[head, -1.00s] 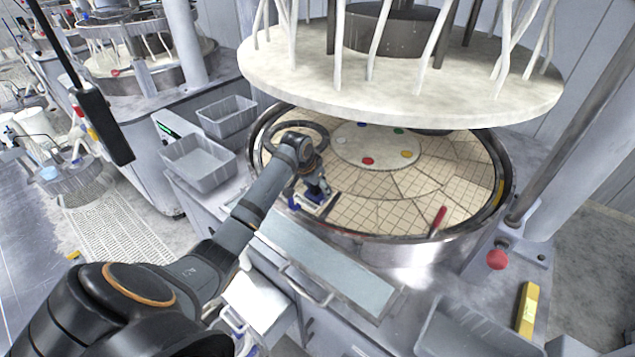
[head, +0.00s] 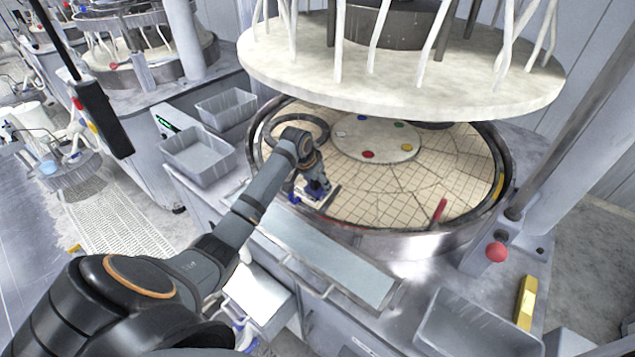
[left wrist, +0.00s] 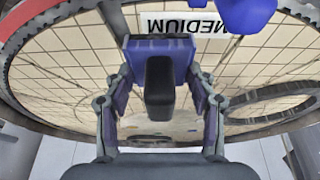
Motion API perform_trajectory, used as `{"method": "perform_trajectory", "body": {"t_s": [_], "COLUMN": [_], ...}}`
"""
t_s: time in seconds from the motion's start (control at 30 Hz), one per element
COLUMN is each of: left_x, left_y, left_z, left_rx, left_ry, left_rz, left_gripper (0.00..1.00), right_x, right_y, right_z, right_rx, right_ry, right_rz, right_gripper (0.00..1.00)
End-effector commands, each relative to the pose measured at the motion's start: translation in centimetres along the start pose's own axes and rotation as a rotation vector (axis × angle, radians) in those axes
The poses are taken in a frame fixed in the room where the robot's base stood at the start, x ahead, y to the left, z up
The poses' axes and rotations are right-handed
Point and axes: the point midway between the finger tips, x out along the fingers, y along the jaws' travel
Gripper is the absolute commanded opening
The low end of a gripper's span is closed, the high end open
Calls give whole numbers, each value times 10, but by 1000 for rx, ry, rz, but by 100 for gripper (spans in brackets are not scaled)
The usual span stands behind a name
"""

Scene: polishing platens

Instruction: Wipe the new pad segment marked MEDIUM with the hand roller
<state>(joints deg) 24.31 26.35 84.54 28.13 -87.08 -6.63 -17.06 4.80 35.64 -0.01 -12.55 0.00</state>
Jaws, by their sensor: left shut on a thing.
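The round platen (head: 400,190) carries tan, grid-marked pad segments. One segment bears a white label reading MEDIUM (left wrist: 190,23), upside down at the top of the left wrist view. My left gripper (head: 317,188) is low over the platen's near left rim. The left wrist view shows its fingers (left wrist: 160,88) shut on the hand roller, a blue body (left wrist: 158,50) with a black handle. The roller is just beside the label and covers its lower edge. Whether it touches the pad cannot be told. My right gripper is out of view.
A large white upper plate (head: 400,80) hangs over the platen. A red-handled tool (head: 439,211) lies at the near rim. A blue piece (left wrist: 247,12) is beside the label. Grey bins (head: 198,157) stand left, and a red knob (head: 496,252) stands right.

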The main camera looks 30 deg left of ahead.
Motion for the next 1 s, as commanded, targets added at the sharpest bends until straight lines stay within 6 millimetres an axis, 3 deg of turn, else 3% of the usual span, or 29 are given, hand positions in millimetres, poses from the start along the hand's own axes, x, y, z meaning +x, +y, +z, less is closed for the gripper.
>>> {"method": "perform_trajectory", "body": {"t_s": [0.7,1.0], "left_x": [12,22], "left_y": [0,1], "left_z": [3,-22], "left_rx": [0,-1], "left_ry": [2,4], "left_rz": [0,1], "left_gripper": [2,2], "right_x": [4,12], "right_y": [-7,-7], "right_z": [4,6], "right_rx": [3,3], "right_ry": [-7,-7], "right_rz": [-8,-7], "right_gripper": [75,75]}}
